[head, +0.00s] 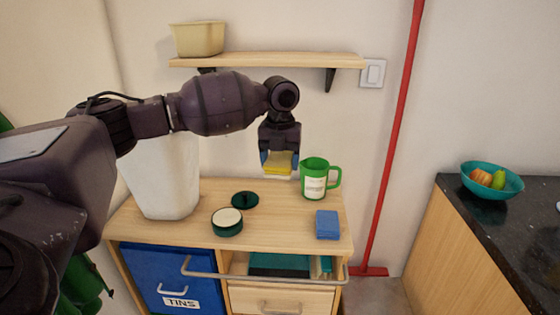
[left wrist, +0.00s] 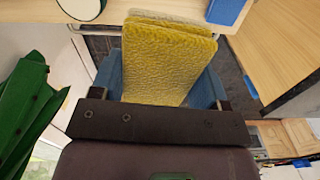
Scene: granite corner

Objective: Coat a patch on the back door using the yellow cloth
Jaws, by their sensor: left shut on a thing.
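My left gripper (head: 279,158) is shut on the yellow cloth (head: 278,168) and holds it above the back of the wooden cabinet top, just left of the green mug. In the left wrist view the folded, textured yellow cloth (left wrist: 168,60) stands out between the blue fingers. An open round tin (head: 227,222) with pale contents sits on the cabinet top, and its dark green lid (head: 245,200) lies behind it. I cannot make out a door identified as the back door. My right gripper is not in view.
A green mug (head: 314,180), a blue block (head: 327,224) and a white container (head: 166,178) stand on the cabinet top (head: 285,228). A shelf (head: 275,61) with a cream bowl (head: 198,39) is above. A red pole (head: 393,130) leans right, beside a dark counter (head: 510,225) with a fruit bowl (head: 492,183).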

